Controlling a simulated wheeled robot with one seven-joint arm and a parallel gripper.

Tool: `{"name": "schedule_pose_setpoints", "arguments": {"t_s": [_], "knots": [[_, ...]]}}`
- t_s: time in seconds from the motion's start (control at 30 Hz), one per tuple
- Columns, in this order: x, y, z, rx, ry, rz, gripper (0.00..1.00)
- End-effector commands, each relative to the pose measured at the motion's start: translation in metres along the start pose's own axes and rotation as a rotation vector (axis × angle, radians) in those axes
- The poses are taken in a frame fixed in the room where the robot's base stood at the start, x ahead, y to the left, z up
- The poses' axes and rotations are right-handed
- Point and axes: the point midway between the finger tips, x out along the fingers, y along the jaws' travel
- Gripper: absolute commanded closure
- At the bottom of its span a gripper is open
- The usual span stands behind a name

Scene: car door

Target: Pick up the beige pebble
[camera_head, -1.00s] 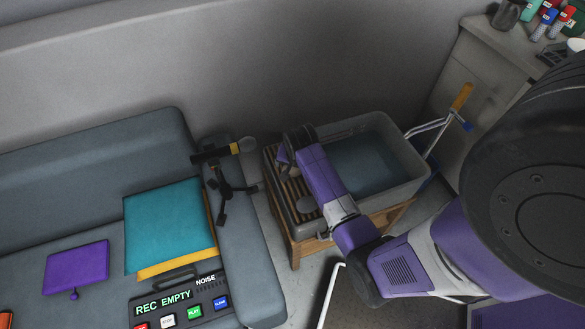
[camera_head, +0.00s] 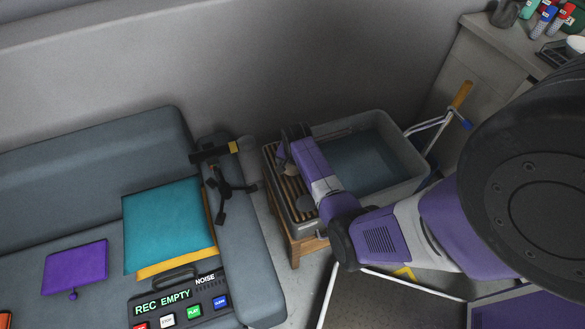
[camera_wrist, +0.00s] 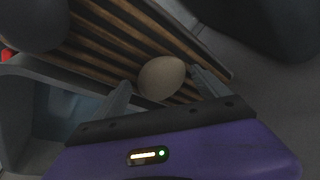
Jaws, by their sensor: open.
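The beige pebble (camera_wrist: 161,78) is a smooth, rounded stone lying on a wooden slatted rack (camera_wrist: 118,38). My gripper (camera_wrist: 160,82) is open, with one finger on each side of the pebble in the wrist view. I see no clear contact between fingers and pebble. In the head view, my gripper (camera_head: 290,150) is over the rack (camera_head: 277,180) at the left side of the grey tub, and my arm hides much of that area.
A larger dark grey stone (camera_wrist: 35,22) lies on the rack nearby. The grey tub (camera_head: 408,165) holds water (camera_head: 365,160) right of the rack. A seat with a teal folder (camera_head: 165,225) and a recorder (camera_head: 180,302) is at left.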

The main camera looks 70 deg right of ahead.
Motion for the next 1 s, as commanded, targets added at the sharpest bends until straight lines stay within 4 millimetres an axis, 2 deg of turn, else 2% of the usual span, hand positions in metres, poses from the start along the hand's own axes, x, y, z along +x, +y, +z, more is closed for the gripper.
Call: {"name": "schedule_pose_setpoints", "arguments": {"t_s": [0.23, 0.57, 0.83, 0.9, 1.0], "knots": [[0.001, 0.000, 0.000, 0.000, 0.000, 0.000, 0.17], [0.001, 0.001, 0.000, -0.001, 0.000, 0.001, 0.81], [-0.001, 0.000, -0.001, 0.000, 0.001, 0.000, 0.84], [-0.003, -0.001, -0.002, 0.000, 0.002, -0.001, 0.99], [-0.010, -0.002, -0.003, -0.001, 0.002, -0.001, 0.99]]}}
